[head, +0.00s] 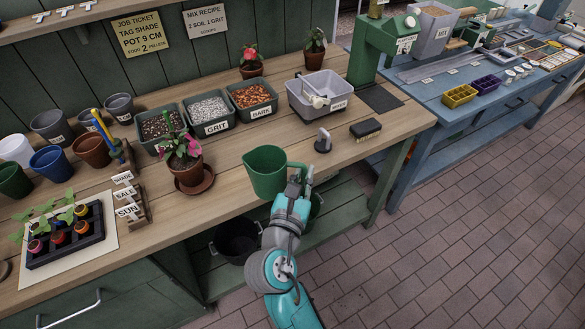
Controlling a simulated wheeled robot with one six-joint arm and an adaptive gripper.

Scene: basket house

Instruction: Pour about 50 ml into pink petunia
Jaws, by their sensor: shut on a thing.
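The pink petunia (184,150) grows in a terracotta pot on a brown saucer (203,185) on the wooden bench. Another pot with a red-pink bloom (251,62) stands at the back of the bench, and a further one (315,46) is to its right. My gripper (298,178) is shut on a green jug (265,172) by its handle side, at the bench's front edge, to the right of the petunia. The jug looks about upright. Its inside shows green, and I cannot tell how much liquid it holds.
Grey-green bins of soil, grit (208,107) and bark (252,96) stand behind the petunia. A grey tub (320,95), a small stamp-like tool (323,140) and a dark brush (365,130) are to the right. Wooden label racks (131,203) and a seedling tray (66,243) are left.

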